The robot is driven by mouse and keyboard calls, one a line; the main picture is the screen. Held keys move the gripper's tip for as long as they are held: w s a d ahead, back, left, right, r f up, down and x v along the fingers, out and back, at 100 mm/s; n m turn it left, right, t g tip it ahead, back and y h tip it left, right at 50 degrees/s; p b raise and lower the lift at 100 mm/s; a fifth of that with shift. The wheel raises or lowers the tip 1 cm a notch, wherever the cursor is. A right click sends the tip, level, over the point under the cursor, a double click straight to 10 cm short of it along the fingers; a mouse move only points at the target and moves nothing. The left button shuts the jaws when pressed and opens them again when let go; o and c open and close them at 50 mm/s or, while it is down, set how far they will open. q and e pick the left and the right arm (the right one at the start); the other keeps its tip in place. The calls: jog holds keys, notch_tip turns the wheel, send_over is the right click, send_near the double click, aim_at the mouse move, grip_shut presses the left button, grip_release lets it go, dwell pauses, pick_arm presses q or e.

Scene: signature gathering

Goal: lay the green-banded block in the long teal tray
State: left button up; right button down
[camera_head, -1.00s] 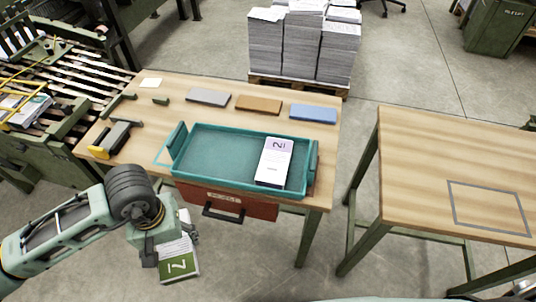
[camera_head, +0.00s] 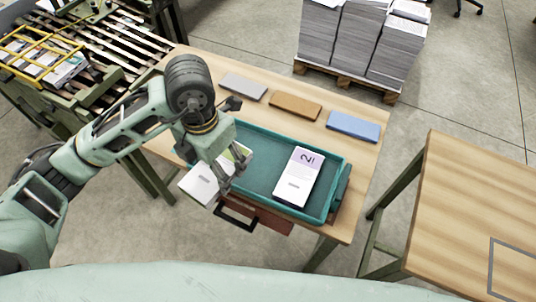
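The green-banded block (camera_head: 199,184) is white with a green end, partly hidden by my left gripper (camera_head: 229,176). The gripper appears shut on it and holds it tilted over the left front part of the long teal tray (camera_head: 262,134). Whether the block touches the tray's rim or floor I cannot tell. A white block with a purple band marked 2 (camera_head: 298,178) lies flat in the right part of the tray. My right gripper is out of view.
Grey (camera_head: 244,86), brown (camera_head: 295,106) and blue (camera_head: 353,126) slabs lie behind the tray on the wooden table (camera_head: 364,158). A drawer handle (camera_head: 236,217) juts out at the front. A second table (camera_head: 464,205) stands right. A roller conveyor (camera_head: 112,58) is at left.

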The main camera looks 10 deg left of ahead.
pick_arm(q)
jog(key=shift+w+d+r+n, duration=0.1)
jog(key=shift+w+r+n, duration=0.2)
jog(key=shift+w+n, duration=0.45)
jog(key=shift+n, duration=0.25)
jog(key=w+f, duration=0.2)
jog(key=w, duration=0.1)
jog(key=w+f, duration=0.2)
jog(key=w, duration=0.2)
jog(key=w+f, duration=0.2)
jog(key=w, duration=0.2)
jog(key=shift+d+f, duration=0.3)
jog(key=shift+f, duration=2.15)
jog(key=shift+f, duration=0.1)
jog(key=o, duration=1.4)
jog(key=shift+c, duration=0.2)
